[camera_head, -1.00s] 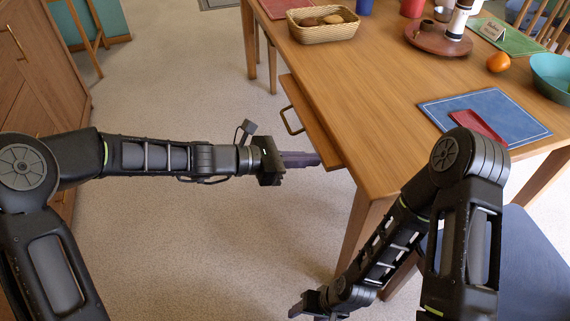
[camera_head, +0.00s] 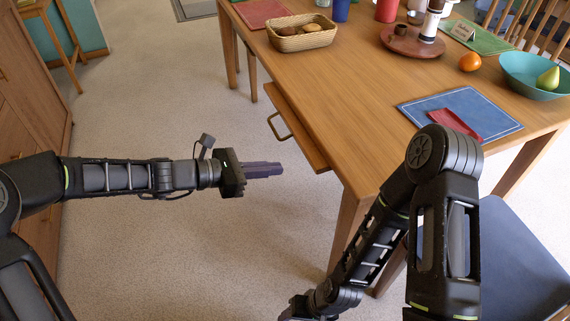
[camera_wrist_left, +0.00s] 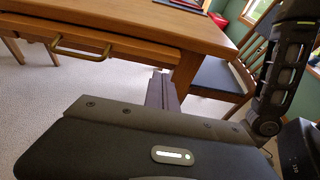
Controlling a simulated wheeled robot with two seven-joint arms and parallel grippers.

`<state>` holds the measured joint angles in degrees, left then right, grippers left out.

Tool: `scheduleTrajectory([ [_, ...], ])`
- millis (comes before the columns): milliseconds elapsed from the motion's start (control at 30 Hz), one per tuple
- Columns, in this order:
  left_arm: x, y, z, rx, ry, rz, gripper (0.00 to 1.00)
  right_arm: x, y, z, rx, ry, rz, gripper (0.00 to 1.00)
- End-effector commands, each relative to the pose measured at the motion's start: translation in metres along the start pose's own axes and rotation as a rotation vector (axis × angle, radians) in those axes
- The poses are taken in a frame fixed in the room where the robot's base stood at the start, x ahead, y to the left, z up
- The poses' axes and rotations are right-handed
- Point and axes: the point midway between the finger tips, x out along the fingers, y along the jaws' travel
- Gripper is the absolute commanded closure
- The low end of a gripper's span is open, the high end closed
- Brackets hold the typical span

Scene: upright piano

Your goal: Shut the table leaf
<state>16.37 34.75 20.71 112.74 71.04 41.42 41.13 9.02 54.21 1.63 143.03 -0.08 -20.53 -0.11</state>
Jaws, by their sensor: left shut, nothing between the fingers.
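The table leaf (camera_head: 300,132) is a thin wooden board sticking out a little from under the long side of the wooden table (camera_head: 360,110). A brass handle (camera_head: 277,126) is on its outer edge. In the left wrist view the leaf (camera_wrist_left: 140,53) and the handle (camera_wrist_left: 84,47) show at upper left, under the tabletop. My left gripper (camera_head: 264,170) is shut and empty, left of the leaf's near end, with a gap between them. Its dark fingers also show in the left wrist view (camera_wrist_left: 161,91). My right gripper (camera_head: 290,312) is mostly cut off at the bottom edge.
A bread basket (camera_head: 301,38), blue mat (camera_head: 462,113), orange (camera_head: 470,62) and teal bowl (camera_head: 533,80) stand on the table. A dark-seated chair (camera_head: 515,255) is at lower right. A wooden cabinet (camera_head: 28,100) is at left. Carpet between cabinet and table is clear.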

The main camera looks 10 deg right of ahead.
Motion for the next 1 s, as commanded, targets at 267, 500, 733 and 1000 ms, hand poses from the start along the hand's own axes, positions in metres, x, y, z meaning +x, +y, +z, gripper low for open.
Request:
scheduleTrajectory([
  [267,-0.058,0.0,0.001,0.0,0.0,0.0,1.0,-0.011,-0.004,-0.001,0.001,0.001,0.001,0.42],
  [500,-0.074,-0.001,0.0,-0.001,0.0,-0.002,1.0,-0.012,-0.004,-0.001,0.0,0.001,0.001,0.42],
  [733,-0.074,-0.001,0.0,-0.001,0.0,-0.003,1.0,-0.012,-0.004,-0.001,0.0,0.001,0.001,0.42],
  [1000,-0.079,0.007,-0.024,-0.004,0.009,0.028,1.0,0.007,0.004,-0.001,0.001,0.003,0.001,0.42],
])
